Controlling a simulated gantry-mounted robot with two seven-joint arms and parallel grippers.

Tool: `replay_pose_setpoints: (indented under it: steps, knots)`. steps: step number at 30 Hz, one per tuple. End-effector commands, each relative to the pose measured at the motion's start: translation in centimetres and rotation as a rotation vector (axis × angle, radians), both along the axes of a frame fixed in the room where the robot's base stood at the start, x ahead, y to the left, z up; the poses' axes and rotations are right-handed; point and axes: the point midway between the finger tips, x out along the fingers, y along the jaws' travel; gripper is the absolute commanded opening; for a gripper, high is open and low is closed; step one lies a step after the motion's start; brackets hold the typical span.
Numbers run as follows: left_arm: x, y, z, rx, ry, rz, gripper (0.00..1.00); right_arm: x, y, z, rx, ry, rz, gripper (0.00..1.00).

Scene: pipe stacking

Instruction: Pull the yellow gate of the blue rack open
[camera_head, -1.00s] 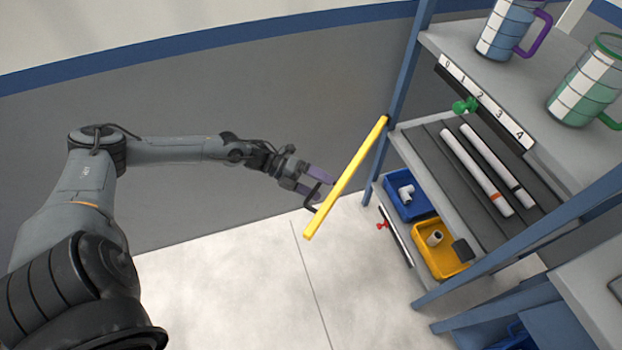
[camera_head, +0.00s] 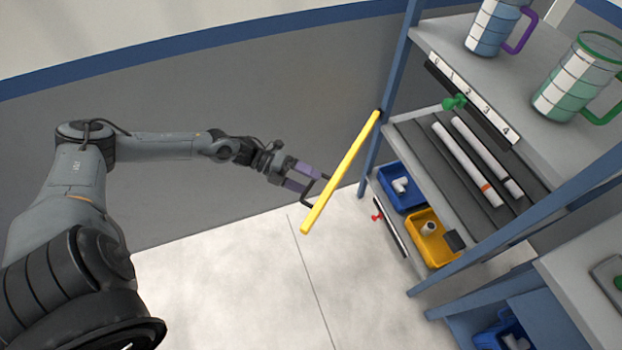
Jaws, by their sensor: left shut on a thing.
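The blue rack (camera_head: 396,70) stands at the right of the head view. Its yellow gate (camera_head: 342,170) is a long bar joined to the rack's far post. It is swung out from the shelf front, its free end towards me over the pale floor. My left gripper (camera_head: 314,189) is at the gate's left side, towards its free end, and is shut on the dark handle of the gate. The gate hides part of the fingertips' contact. My right gripper is not in view.
A blue bin (camera_head: 403,200) and a yellow bin (camera_head: 420,240) with fittings sit on the shelf below. Two mugs stand on the top shelf. The floor left of the rack is clear.

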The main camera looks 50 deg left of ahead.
Motion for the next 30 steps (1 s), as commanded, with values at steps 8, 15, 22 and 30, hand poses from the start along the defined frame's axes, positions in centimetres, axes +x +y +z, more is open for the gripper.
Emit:
replay_pose_setpoints:
  steps: [8, 15, 22, 30]
  knots:
    - [-0.9, 1.0, 1.9, -0.015, -0.024, -0.011, 0.75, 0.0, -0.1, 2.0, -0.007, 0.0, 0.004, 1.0]
    - [-2.3, 2.2, 1.8, -0.013, -0.016, -0.009, 0.4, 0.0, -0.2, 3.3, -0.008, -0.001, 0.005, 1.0]
    - [-3.5, 3.3, 1.7, -0.011, -0.011, -0.008, 0.4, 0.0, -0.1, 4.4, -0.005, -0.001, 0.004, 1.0]
    - [-4.9, 4.7, 1.9, -0.009, -0.009, -0.007, 0.4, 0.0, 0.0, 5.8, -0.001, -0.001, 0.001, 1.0]
